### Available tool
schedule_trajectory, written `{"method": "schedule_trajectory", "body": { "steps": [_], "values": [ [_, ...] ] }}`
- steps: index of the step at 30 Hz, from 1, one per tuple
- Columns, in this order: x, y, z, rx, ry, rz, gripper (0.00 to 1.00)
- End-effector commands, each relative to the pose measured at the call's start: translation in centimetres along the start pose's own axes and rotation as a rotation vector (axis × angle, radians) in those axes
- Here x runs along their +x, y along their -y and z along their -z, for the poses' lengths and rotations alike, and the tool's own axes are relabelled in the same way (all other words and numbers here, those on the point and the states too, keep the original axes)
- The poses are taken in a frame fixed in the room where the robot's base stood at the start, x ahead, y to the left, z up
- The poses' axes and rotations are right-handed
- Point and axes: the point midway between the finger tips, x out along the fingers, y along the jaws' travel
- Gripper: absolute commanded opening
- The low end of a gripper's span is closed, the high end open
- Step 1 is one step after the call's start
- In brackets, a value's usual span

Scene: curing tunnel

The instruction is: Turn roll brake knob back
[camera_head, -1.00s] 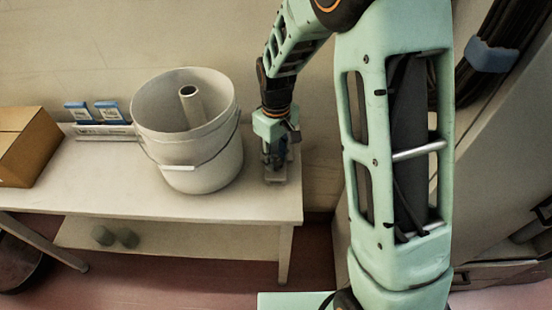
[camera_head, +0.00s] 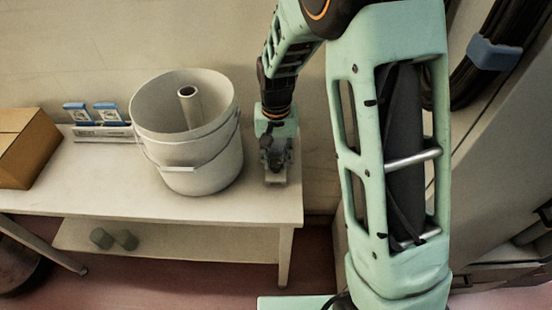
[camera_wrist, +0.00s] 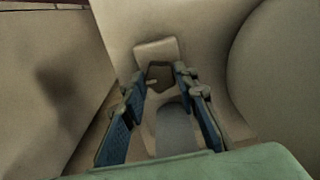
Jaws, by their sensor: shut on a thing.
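The roll brake knob (camera_wrist: 158,72) is a small dark angular piece between my fingertips in the wrist view. Its pale mount (camera_wrist: 155,49) shows just beyond it. My gripper (camera_wrist: 159,80) is shut on the knob, with a blue-padded finger on each side. In the head view my gripper (camera_head: 275,158) points down at the right end of the bench, over a small pale base (camera_head: 276,180). The knob itself is hidden there behind my gripper, and its turn angle cannot be read.
A large pale bucket (camera_head: 205,165) with an upright tube (camera_head: 188,105) inside stands close left of my gripper. The bench (camera_head: 110,185) also holds a cardboard box (camera_head: 25,150) and blue-white packs (camera_head: 90,115). The wall is close behind; a cabinet (camera_head: 500,170) stands at right.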

Motion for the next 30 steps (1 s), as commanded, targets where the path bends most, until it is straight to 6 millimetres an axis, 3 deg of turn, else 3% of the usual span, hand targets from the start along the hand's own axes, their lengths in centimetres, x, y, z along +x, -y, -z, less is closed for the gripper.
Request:
{"method": "schedule_trajectory", "body": {
  "steps": [19,20,21,24,30],
  "values": [
    [-0.05,-0.01,0.04,0.052,-0.001,0.001,0.03],
    [-0.05,-0.01,0.04,0.052,-0.001,0.001,0.29],
    [-0.05,-0.01,0.05,0.052,-0.001,0.001,0.34],
    [-0.04,0.00,0.04,0.051,-0.001,0.000,0.45],
    [-0.02,0.00,0.02,0.050,-0.001,0.000,0.45]
  ]
}}
